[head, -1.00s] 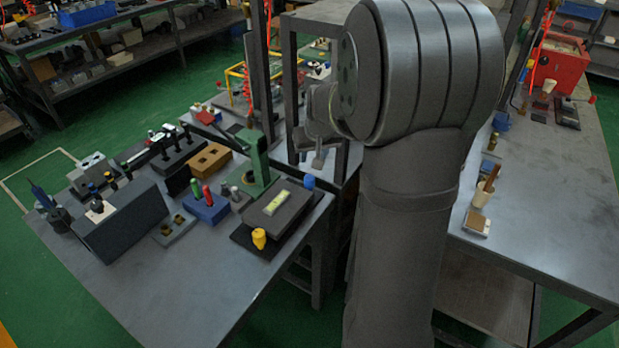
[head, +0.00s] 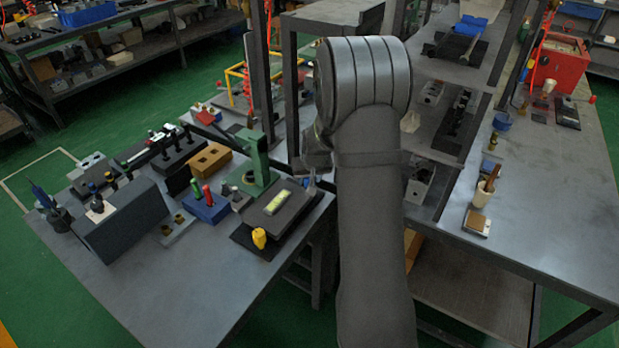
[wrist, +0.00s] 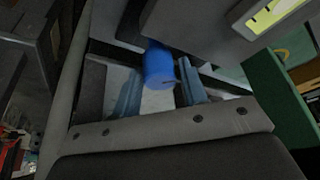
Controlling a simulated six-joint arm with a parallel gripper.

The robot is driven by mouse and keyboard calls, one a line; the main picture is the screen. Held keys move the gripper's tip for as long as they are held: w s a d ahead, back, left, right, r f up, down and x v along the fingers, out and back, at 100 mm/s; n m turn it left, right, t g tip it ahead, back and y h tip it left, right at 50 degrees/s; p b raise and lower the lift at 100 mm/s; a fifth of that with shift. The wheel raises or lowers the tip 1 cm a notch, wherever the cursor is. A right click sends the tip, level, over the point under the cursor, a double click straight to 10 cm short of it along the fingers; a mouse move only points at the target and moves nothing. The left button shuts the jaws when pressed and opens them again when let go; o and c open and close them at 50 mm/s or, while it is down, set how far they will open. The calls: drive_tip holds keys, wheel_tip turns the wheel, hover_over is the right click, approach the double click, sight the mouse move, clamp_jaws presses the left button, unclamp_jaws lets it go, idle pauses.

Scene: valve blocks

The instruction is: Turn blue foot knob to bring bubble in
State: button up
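The blue foot knob (wrist: 158,66) shows in the wrist view between the tips of my gripper (wrist: 158,86). The fingers are open with a gap on both sides, and I see no clear contact. In the head view my gripper (head: 312,182) is at the far right corner of the dark level block (head: 292,211) and mostly hides the blue knob. The yellow-green bubble vial (head: 277,203) lies on top of the block and also shows at the top right of the wrist view (wrist: 272,13). Where its bubble sits is too small to tell.
A yellow foot knob (head: 259,238) stands at the block's near corner. A green stand (head: 258,163) rises behind the block. A blue holder (head: 206,210) with red and green handles is to the left. The table's front is clear.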

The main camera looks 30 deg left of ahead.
drive_tip(key=c, duration=0.7)
drive_tip(key=shift+n, duration=0.4)
drive_tip(key=shift+n+g+y, duration=0.3)
drive_tip(key=shift+n+g, duration=0.2)
drive_tip(key=shift+n, duration=0.75)
drive_tip(key=shift+n+g+y, duration=0.3)
drive_tip(key=shift+n+g, duration=0.2)
drive_tip(key=shift+n, duration=0.75)
drive_tip(key=o, duration=0.7)
